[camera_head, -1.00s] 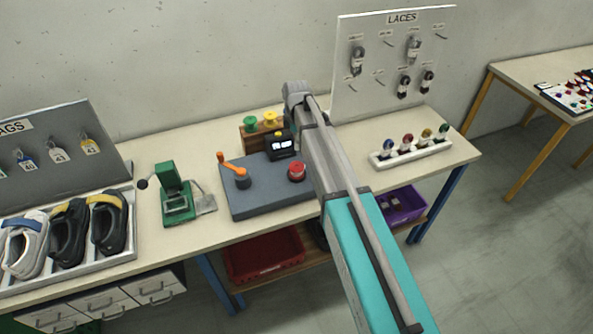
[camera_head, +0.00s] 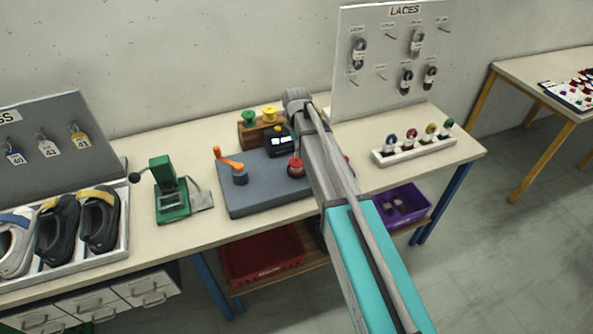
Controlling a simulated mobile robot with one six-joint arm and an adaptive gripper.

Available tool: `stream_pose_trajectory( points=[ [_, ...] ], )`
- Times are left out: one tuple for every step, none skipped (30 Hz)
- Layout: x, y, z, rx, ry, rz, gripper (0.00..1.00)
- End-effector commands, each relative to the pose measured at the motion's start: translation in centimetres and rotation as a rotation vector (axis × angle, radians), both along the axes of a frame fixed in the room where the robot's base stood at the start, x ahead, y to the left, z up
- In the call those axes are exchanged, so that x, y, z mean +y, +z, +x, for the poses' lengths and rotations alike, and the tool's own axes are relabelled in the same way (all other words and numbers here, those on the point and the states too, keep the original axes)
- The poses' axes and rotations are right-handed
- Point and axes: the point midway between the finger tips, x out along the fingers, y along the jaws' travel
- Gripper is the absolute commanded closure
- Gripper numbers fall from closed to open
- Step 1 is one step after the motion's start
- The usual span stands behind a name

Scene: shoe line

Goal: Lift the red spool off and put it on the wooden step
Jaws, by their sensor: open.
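The red spool (camera_head: 295,169) sits on the grey machine base (camera_head: 262,200), just left of my arm. The wooden step (camera_head: 249,137) stands behind the base, with a green spool (camera_head: 249,117) and a yellow spool (camera_head: 269,114) on top. My arm reaches from the bottom right up to a grey joint near the step and covers the right part of the base. My gripper is not visible; the arm hides that area.
A small dark display (camera_head: 281,142) stands between the red spool and the step. An orange crank (camera_head: 229,160) rises left of the spool. A green press (camera_head: 170,190) stands further left. A white rack (camera_head: 415,150) with several small spools is right of my arm.

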Motion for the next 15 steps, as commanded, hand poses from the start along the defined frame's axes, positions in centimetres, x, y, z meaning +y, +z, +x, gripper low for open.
stream_pose_trajectory(
  points=[
    [0.0, -0.8, 0.0, 0.0, 0.0, 0.0, 0.0],
    [0.0, -1.0, 0.0, 0.0, 0.0, 0.0, 0.0],
    [0.0, -1.3, 0.0, 0.0, 0.0, 0.0, 0.0],
    [0.0, -1.5, 0.0, 0.0, 0.0, 0.0, 0.0],
    [0.0, -1.7, 0.0, 0.0, 0.0, 0.0, 0.0],
    [0.0, -1.9, 0.0, 0.0, 0.0, 0.0, 0.0],
    [0.0, -2.0, 0.0, 0.0, 0.0, 0.0, 0.0],
    [0.0, -2.2, 0.0, 0.0, 0.0, 0.0, 0.0],
    [0.0, -2.3, 0.0, 0.0, 0.0, 0.0, 0.0],
    [0.0, -2.3, 0.0, 0.0, 0.0, 0.0, 0.0],
    [0.0, -2.4, 0.0, 0.0, 0.0, 0.0, 0.0],
    [0.0, -2.4, 0.0, 0.0, 0.0, 0.0, 0.0],
    [0.0, -2.4, 0.0, 0.0, 0.0, 0.0, 0.0],
    [0.0, -2.4, 0.0, 0.0, 0.0, 0.0, 0.0],
    [0.0, -2.4, 0.0, 0.0, 0.0, 0.0, 0.0]
  ],
)
